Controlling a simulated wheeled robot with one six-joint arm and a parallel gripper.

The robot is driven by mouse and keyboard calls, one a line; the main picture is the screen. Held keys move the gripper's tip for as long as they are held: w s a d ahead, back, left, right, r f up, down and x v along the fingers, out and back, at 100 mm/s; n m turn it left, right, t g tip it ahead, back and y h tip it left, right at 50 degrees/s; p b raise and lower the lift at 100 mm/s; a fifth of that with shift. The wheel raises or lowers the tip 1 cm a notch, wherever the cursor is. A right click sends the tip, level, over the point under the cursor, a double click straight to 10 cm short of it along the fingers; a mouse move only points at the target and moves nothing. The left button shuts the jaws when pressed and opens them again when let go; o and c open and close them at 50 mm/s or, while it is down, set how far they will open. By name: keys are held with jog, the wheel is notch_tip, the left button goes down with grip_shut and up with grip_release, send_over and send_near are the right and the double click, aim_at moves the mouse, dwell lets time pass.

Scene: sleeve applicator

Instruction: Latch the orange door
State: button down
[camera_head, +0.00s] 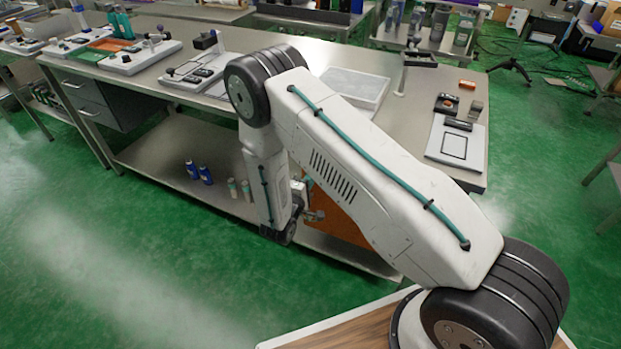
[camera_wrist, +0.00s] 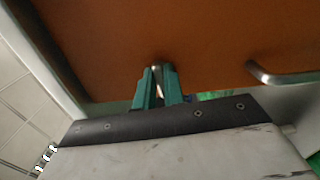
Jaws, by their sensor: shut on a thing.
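The orange door (camera_head: 338,212) is under the workbench, mostly hidden behind my arm in the head view. In the wrist view its orange panel (camera_wrist: 190,40) fills the upper part, bordered by a pale frame on the left. My gripper (camera_wrist: 160,84) has teal fingers, close together at the panel's lower edge. They are shut on a small metal piece (camera_wrist: 157,68), probably part of the latch; its shape is mostly hidden. A bent metal handle (camera_wrist: 280,77) stands on the panel to the right, apart from the fingers. Whether the door sits fully flush is unclear.
The steel workbench (camera_head: 205,118) carries several trays and devices above. Blue bottles (camera_head: 199,172) and pale bottles (camera_head: 239,189) stand on its lower shelf, left of my arm. The green floor (camera_head: 130,255) in front is clear.

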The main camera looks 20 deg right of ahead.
jog(key=shift+f+m, duration=0.1)
jog(key=shift+m, duration=0.5)
jog(key=c, duration=1.5)
grip_release()
jog(key=shift+a, duration=0.1)
jog(key=v, duration=0.7)
jog(key=shift+s+a, duration=0.25)
jog(key=shift+s, duration=0.05)
